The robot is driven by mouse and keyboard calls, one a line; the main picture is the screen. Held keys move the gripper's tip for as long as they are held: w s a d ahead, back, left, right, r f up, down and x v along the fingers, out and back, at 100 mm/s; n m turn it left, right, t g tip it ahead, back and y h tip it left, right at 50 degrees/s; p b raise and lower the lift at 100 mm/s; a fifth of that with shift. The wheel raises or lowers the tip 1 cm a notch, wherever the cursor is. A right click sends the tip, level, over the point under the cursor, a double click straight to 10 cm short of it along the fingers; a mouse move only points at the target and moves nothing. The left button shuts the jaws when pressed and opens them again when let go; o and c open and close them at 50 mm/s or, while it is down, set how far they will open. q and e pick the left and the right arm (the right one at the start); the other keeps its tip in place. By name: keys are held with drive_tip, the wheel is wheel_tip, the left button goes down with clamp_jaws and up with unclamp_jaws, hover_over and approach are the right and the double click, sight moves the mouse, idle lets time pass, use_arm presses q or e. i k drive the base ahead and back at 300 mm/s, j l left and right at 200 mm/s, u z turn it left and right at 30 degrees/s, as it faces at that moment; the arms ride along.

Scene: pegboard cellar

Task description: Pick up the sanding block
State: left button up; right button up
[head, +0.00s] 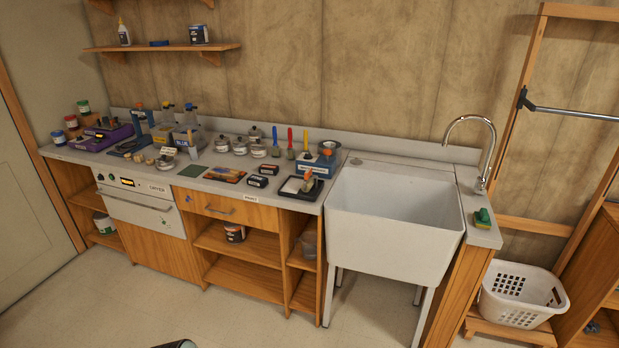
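No sanding block can be told for certain at this size. Two small dark blocks lie on the workbench counter (215,187): a black one with a pale label (257,181) and a dark one with a reddish top (269,169) just behind it. Either could be a sanding block. A green and yellow sponge-like block (484,217) lies on the ledge right of the sink. Neither of my grippers shows, and nothing is seen held.
The white sink (395,215) stands right of the counter, with a tall curved tap (491,150). A black tray (299,189) and several jars and tools crowd the counter. A white basket (520,296) is at lower right. The floor in front is mostly clear.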

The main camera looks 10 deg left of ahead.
sight(254, 181)
drive_tip(key=i+j+z, duration=0.1)
drive_tip(key=j+z, duration=0.15)
drive_tip(key=i+j+z, duration=0.1)
drive_tip(key=j+z, duration=0.75)
drive_tip(key=j, duration=0.9)
drive_tip(key=j+z, duration=0.15)
drive_tip(key=j, duration=0.9)
